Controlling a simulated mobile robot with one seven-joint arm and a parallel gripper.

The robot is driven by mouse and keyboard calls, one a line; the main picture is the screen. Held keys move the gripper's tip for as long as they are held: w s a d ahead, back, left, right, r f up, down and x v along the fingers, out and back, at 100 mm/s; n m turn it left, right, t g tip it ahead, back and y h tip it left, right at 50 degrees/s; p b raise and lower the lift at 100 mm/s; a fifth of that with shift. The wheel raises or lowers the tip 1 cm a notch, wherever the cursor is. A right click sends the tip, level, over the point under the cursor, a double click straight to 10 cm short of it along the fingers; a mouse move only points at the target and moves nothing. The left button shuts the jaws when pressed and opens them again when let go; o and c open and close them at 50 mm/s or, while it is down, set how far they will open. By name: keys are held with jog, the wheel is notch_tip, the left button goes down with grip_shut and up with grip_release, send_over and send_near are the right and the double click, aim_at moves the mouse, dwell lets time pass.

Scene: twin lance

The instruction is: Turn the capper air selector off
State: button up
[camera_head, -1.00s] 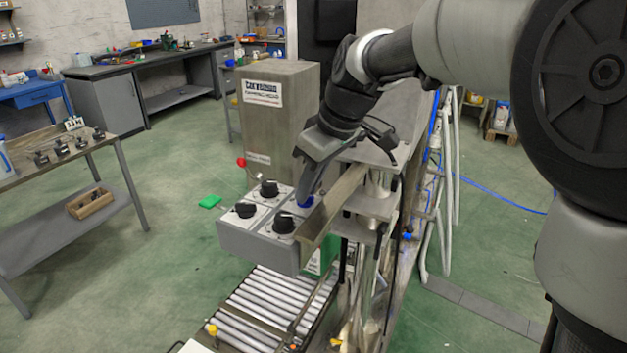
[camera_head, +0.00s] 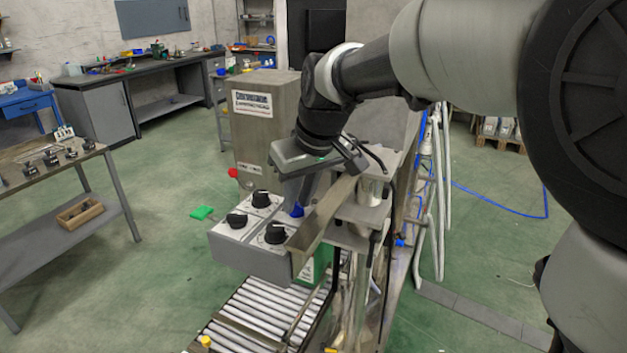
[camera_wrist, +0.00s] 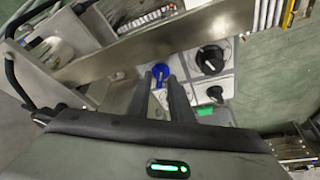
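A grey control box (camera_head: 250,262) carries several rotary knobs. Three are black: a far one (camera_head: 260,199), a left one (camera_head: 237,219) and a near one (camera_head: 275,233). A blue knob (camera_head: 297,210) is at its right, partly hidden by my gripper. The labels are too small to read, so I cannot tell which is the capper air selector. My gripper (camera_head: 293,205) points down at the blue knob. In the wrist view, my gripper (camera_wrist: 160,76) has its fingers apart, with the blue knob (camera_wrist: 160,71) showing between the tips. Contact is unclear.
A metal rail (camera_head: 325,212) runs close beside the blue knob and my fingers. The capping head housing (camera_head: 262,125) stands behind the box. A roller conveyor (camera_head: 265,312) lies below. A red button (camera_head: 233,173) sticks out at the housing's left.

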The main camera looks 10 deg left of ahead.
jog(key=shift+o, duration=0.4)
jog(key=shift+r, duration=0.3)
jog(key=p+v, duration=0.2)
jog(key=v, duration=1.5)
